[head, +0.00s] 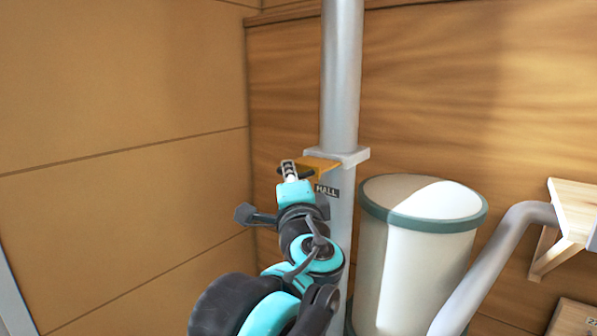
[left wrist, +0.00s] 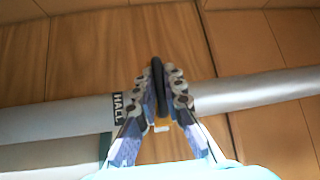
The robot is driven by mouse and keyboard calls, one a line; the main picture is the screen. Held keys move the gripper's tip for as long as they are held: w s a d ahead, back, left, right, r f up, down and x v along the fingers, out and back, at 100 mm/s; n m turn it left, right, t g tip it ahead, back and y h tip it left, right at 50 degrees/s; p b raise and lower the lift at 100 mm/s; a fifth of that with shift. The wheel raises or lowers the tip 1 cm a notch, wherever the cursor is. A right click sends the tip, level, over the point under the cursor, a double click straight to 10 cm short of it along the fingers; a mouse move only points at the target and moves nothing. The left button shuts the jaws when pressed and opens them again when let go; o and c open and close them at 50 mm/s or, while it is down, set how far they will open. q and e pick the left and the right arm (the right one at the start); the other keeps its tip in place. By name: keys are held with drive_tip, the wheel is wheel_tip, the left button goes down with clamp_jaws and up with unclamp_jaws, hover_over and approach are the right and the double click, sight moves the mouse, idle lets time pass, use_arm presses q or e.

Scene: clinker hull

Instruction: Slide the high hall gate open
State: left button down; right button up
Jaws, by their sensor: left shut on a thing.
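The high hall gate is on the grey vertical duct (head: 341,80). It has a pale flange (head: 350,157) and an orange slide plate (head: 316,163) that sticks out to the left. A black HALL label (head: 327,191) sits just below; the label also shows in the left wrist view (left wrist: 118,106). My left gripper (head: 290,170) is at the plate's outer end, shut on its dark handle (left wrist: 157,82). The fingers hide much of the plate in the left wrist view, where only a bit of orange shows. My right gripper is not in view.
A pale drum with a green rim (head: 423,220) stands right of the duct. A grey bent pipe (head: 490,260) and a wooden bracket shelf (head: 572,215) are further right. Wooden walls meet in the corner behind; the space left of the gate is free up to the left wall (head: 120,90).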

use_arm(q)
drive_tip(key=c, duration=1.6)
unclamp_jaws()
drive_tip(key=shift+a, duration=0.15)
drive_tip(key=shift+s+a, duration=0.15)
drive_tip(key=shift+s, duration=0.1)
drive_tip(key=v, duration=1.1)
drive_tip(key=shift+s, duration=0.35)
